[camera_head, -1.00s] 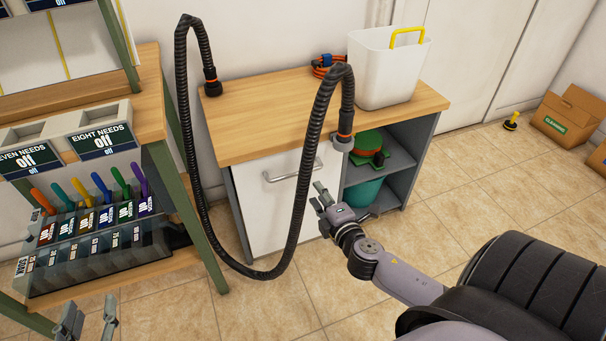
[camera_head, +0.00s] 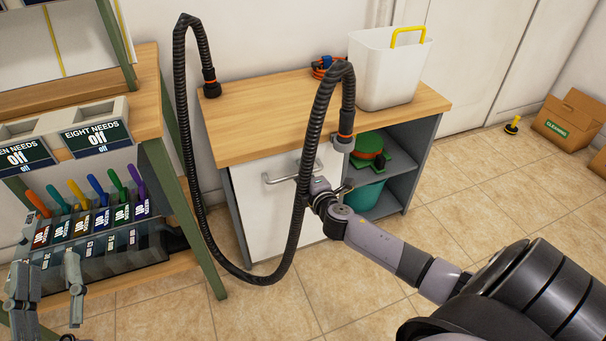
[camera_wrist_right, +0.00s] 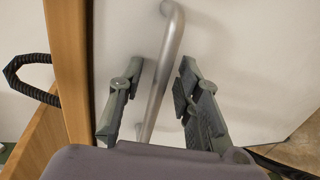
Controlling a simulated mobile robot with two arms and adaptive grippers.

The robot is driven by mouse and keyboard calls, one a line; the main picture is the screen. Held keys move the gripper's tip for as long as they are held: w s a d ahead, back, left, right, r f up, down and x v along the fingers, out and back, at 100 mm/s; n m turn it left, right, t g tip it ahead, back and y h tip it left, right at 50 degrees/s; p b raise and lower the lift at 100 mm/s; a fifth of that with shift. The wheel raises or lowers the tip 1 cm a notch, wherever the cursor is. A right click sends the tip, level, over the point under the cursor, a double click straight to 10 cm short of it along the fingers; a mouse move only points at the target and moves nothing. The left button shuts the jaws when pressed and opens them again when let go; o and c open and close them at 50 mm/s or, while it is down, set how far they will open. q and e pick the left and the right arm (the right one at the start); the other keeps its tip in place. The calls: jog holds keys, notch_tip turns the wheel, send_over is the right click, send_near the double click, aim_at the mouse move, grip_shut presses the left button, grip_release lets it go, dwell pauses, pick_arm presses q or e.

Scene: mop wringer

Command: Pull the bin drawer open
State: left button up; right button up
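The bin drawer (camera_head: 262,215) is a white front under the wooden counter, and it looks shut. Its bar handle (camera_head: 281,179) is grey metal and also shows in the right wrist view (camera_wrist_right: 163,75). My right gripper (camera_head: 312,178) is at the right part of the handle, partly hidden by a black hose. In the right wrist view my right gripper (camera_wrist_right: 160,88) is open, with one finger on each side of the handle and gaps between. My left gripper (camera_head: 48,275) is open and empty at the lower left, in front of the shelf unit, away from the drawer.
The black ribbed hose (camera_head: 300,215) hangs in a loop before the drawer. A white bucket (camera_head: 383,75) stands on the counter (camera_head: 245,115). Open shelves on the right hold a green item (camera_head: 370,147) and a teal bin (camera_head: 362,195). The floor in front is clear.

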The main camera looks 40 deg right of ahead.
jog(key=shift+c, duration=0.2)
grip_shut()
dwell(0.6)
